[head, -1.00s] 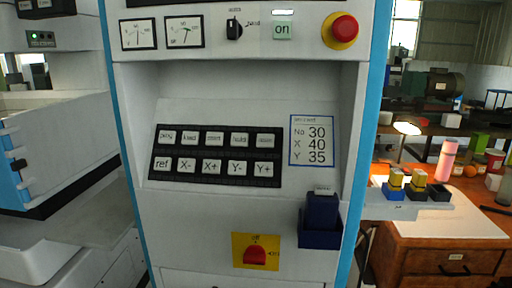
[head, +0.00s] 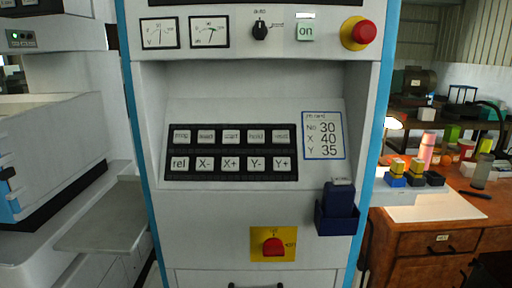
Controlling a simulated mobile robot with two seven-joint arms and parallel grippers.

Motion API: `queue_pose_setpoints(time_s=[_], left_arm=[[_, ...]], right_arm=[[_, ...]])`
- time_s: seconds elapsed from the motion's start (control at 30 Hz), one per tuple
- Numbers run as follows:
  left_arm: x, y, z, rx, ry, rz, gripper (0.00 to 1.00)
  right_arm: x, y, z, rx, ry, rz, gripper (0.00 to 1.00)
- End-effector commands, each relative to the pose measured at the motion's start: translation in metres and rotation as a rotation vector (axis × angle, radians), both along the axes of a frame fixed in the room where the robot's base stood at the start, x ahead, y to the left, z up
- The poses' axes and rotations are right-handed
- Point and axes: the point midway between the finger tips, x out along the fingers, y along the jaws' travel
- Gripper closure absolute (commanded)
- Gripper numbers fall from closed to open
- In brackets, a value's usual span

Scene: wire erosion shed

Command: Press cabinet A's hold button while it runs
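A tall white cabinet with blue edges (head: 230,220) fills the middle of the head view, facing me. I cannot read a letter A on it. Its black keypad (head: 232,152) has two rows of white keys. The hold button (head: 254,136) is fourth in the top row, just above the Y- key. Above are two dial gauges (head: 159,33), a dark rotary knob (head: 260,30), a pale green "on" button (head: 305,33) and a red stop button on yellow (head: 361,33). Neither of my grippers is in view.
A card (head: 323,135) reads No 30, X 40, Y 35. A blue holder (head: 338,216) juts from the front at lower right. A red switch on yellow (head: 273,245) sits below. A wooden bench (head: 430,238) stands right, and a grey shelf (head: 105,225) left.

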Motion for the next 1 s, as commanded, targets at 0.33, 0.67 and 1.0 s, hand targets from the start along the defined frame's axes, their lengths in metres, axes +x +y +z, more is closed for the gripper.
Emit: queue_pose_setpoints(time_s=[0.33,0.67,1.0], left_arm=[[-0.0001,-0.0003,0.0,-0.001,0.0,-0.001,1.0],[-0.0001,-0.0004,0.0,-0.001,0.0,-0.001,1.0],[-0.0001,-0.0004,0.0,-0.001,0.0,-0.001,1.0]], right_arm=[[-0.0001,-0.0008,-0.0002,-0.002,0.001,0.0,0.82],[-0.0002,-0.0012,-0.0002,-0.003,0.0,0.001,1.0],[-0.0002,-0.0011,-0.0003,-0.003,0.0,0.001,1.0]])
